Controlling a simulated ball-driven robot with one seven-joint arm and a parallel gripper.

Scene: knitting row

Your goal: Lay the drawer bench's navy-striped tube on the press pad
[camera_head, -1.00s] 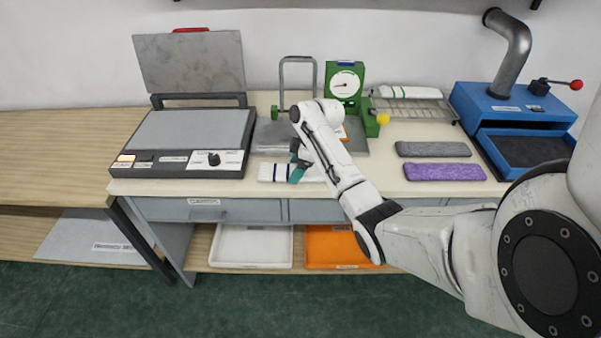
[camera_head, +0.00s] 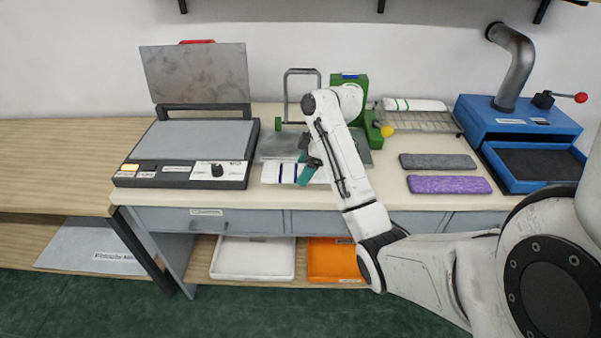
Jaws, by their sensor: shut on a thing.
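The navy-striped tube (camera_head: 272,173), white with dark blue bands, is at the bench's front, right of the press. My gripper (camera_head: 304,172), with teal fingers, is shut on it from above. My arm hides part of the tube's right side. I cannot tell whether the tube touches the bench top. The press stands open at the left, its grey lid (camera_head: 197,74) raised. Its flat grey press pad (camera_head: 190,139) is bare. The drawer bench (camera_head: 262,221) has grey drawers under a cream top.
A green dial device (camera_head: 349,88) and a grey plate (camera_head: 273,146) stand behind the tube. A wire rack (camera_head: 425,122) holds another white tube (camera_head: 414,105). Grey (camera_head: 437,161) and purple (camera_head: 449,185) pads lie right. A blue machine (camera_head: 518,115) stands far right.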

